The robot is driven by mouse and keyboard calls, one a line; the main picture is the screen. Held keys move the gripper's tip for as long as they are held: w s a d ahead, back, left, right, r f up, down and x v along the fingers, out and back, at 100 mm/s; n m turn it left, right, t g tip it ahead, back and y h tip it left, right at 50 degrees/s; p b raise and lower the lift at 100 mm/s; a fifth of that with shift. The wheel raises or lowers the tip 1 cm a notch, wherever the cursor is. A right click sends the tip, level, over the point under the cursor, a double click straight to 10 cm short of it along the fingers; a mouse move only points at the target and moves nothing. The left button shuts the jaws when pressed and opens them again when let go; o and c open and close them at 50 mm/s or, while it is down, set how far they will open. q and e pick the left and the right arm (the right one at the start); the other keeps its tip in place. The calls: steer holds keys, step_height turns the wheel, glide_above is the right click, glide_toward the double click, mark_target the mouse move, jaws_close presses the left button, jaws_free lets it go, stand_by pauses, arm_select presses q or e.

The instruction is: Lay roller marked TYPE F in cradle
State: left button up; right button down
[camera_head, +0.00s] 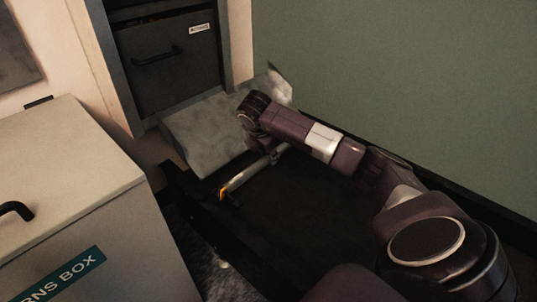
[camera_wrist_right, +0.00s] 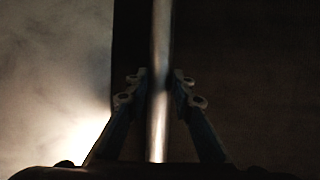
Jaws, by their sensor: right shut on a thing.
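A slim metallic roller (camera_head: 243,178) with an orange band at its near end is in my right gripper (camera_head: 273,153). It slants over the dark belt-like surface (camera_head: 310,205), from lower left to upper right. In the right wrist view the roller (camera_wrist_right: 161,125) runs upright through the picture, between the two fingers of the right gripper (camera_wrist_right: 160,85), which are shut on it. No TYPE marking is readable on it. I cannot make out the cradle. My left gripper is not in view.
A pale metal chute (camera_head: 200,130) slopes beside the dark surface, below a dark cabinet (camera_head: 165,55) with a handle. A cream box (camera_head: 70,170) with a teal label stands at left. A green wall (camera_head: 400,70) bounds the right. The dark surface's middle looks clear.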

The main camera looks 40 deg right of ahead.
stand_by(0.3)
steer(key=c, duration=1.6)
jaws_free()
steer(key=shift+f, duration=0.15)
steer(key=v, duration=1.2)
